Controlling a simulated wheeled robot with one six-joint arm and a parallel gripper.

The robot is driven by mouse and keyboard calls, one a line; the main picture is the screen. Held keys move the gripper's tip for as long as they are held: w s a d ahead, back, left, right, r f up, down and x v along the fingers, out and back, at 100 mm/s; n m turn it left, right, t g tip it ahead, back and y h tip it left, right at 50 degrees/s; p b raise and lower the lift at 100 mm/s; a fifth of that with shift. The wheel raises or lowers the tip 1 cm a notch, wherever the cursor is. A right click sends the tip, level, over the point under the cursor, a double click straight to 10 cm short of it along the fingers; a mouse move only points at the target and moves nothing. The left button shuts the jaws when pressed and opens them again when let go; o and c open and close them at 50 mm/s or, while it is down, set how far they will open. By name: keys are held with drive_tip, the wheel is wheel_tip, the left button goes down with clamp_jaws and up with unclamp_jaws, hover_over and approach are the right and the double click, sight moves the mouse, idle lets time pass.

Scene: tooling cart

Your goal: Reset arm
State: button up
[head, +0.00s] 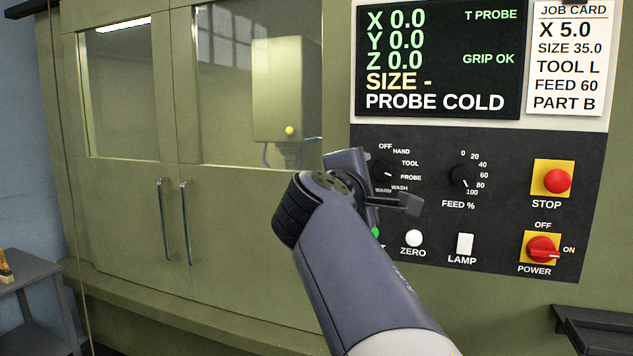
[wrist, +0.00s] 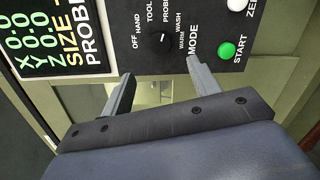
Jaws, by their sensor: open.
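The screen (head: 440,60) reads "PROBE COLD" and "GRIP OK". A job card (head: 570,55) hangs beside it. The feed knob (head: 460,176), zero button (head: 413,238), lamp switch (head: 465,244), stop button (head: 557,181) and power switch (head: 542,249) are nearby. Cabinet doors (head: 130,215) are shut at left.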

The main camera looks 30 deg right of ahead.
sight(382, 172)
drive_tip(key=p+x, duration=0.2)
drive_tip(key=x, duration=0.9)
drive_tip(key=shift+r+p, duration=0.15)
drive_tip(key=shift+p, duration=0.2)
drive_tip(key=shift+a, duration=0.1)
